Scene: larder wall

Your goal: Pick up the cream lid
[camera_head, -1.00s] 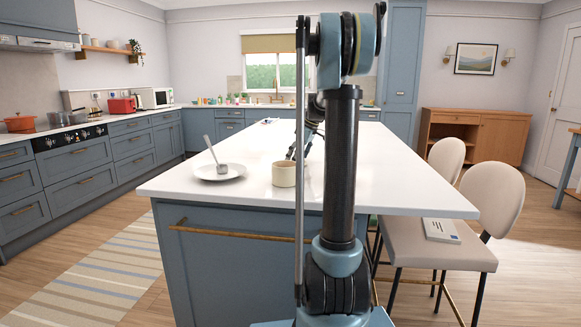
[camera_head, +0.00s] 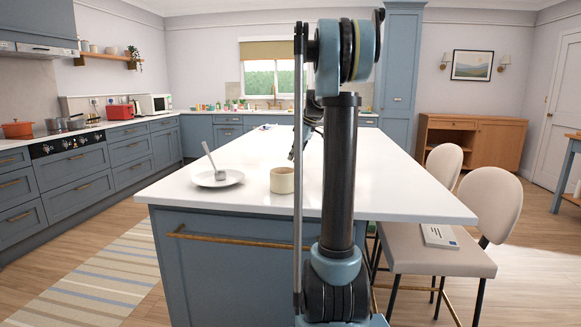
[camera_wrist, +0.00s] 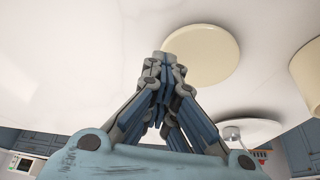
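The cream lid (camera_wrist: 205,50) shows as a flat, pale round disc against the white worktop in the wrist view. My gripper (camera_wrist: 164,66) is in front of the lid's left edge there, with its fingertips drawn together and nothing seen between them. I cannot tell whether the tips touch the lid. In the head view my gripper (camera_head: 296,150) is small and partly hidden behind my arm, low over the island. The lid cannot be made out in that view.
A cream pot (camera_head: 282,180) stands on the white island (camera_head: 380,190) near its front edge. It also shows at the right of the wrist view (camera_wrist: 308,72). Left of it is a white plate (camera_head: 218,180) with a spoon (camera_head: 212,160). Stools (camera_head: 488,205) line the right side.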

